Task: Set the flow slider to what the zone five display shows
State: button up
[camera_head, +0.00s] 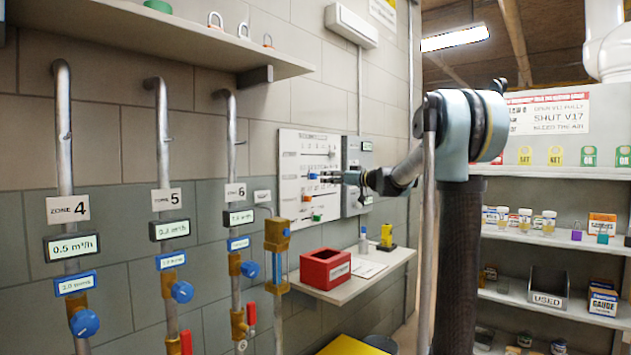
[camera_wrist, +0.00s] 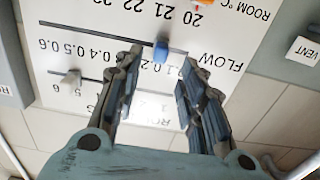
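The blue flow slider knob (camera_wrist: 161,50) sits on its slot in the white panel (camera_head: 292,205), near the 0.2 mark of the scale labelled FLOW, seen upside down in the wrist view. In the head view the knob (camera_head: 313,176) is just left of my gripper (camera_head: 328,177). My gripper (camera_wrist: 160,62) is open, with one finger on each side of the knob and gaps between. The fingers hide part of the scale around 0.3. The zone five display (camera_head: 174,230) is on the pipe under the 5 sign; its figures are too blurred to read surely.
An orange knob (camera_head: 308,198) and a green knob (camera_head: 316,217) sit lower on the panel. A grey box (camera_head: 357,165) adjoins it at right. Below, a shelf (camera_head: 397,258) holds a red box (camera_head: 325,269). The zone four display (camera_head: 72,246) reads 0.5 m³/h.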

aim_at(316, 176)
jog(key=x, duration=0.8)
grip_shut()
